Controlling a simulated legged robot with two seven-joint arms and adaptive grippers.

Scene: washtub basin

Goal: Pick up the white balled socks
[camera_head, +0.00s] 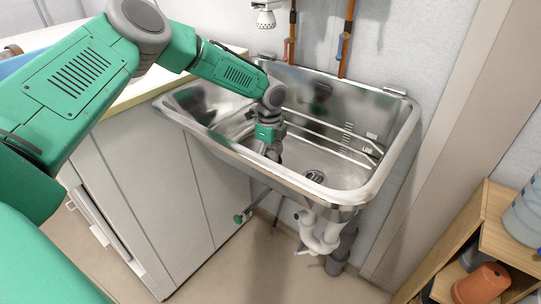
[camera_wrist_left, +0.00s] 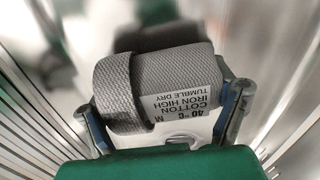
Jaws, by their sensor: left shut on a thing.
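My left gripper (camera_head: 274,152) reaches down into the metal basin (camera_head: 385,108). In the left wrist view, the balled socks (camera_wrist_left: 160,72) fill the space between its two fingers. They look light grey there, with a folded ribbed cuff on the left and a printed white care label. The gripper is shut on them, one finger at each side. In the head view the socks are hidden behind the rim and my gripper. My right gripper is in neither view.
The basin's front rim stands close to my left arm. A drain (camera_head: 314,176) lies in the basin floor. A white cabinet (camera_head: 160,200) adjoins on the left. A wooden shelf (camera_head: 480,240) with a terracotta pot (camera_head: 482,284) stands at lower right.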

